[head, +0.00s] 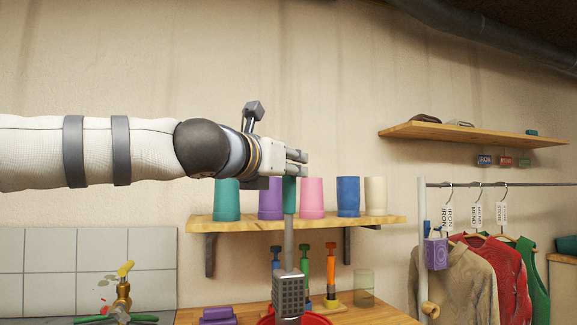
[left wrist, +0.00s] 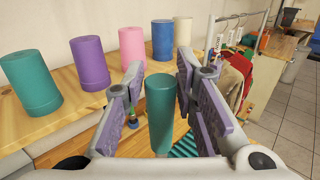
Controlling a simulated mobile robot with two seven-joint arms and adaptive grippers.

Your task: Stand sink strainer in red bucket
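The sink strainer has a grey perforated head (head: 290,296), a long grey rod and a teal handle. It stands upright in the head view, its head overlapping the red bucket (head: 318,319) at the bottom edge. Most of the bucket is cut off, so I cannot tell whether the strainer rests on its floor. My left gripper (head: 298,161) is level at the top of the handle. In the left wrist view, its fingers (left wrist: 162,100) are open on both sides of the teal handle (left wrist: 160,118), with a gap on each side. My right gripper is not in view.
A wooden shelf (head: 240,224) with several coloured cups is close behind my left gripper. A clothes rack (head: 423,215) is at the right, under a higher shelf (head: 480,133).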

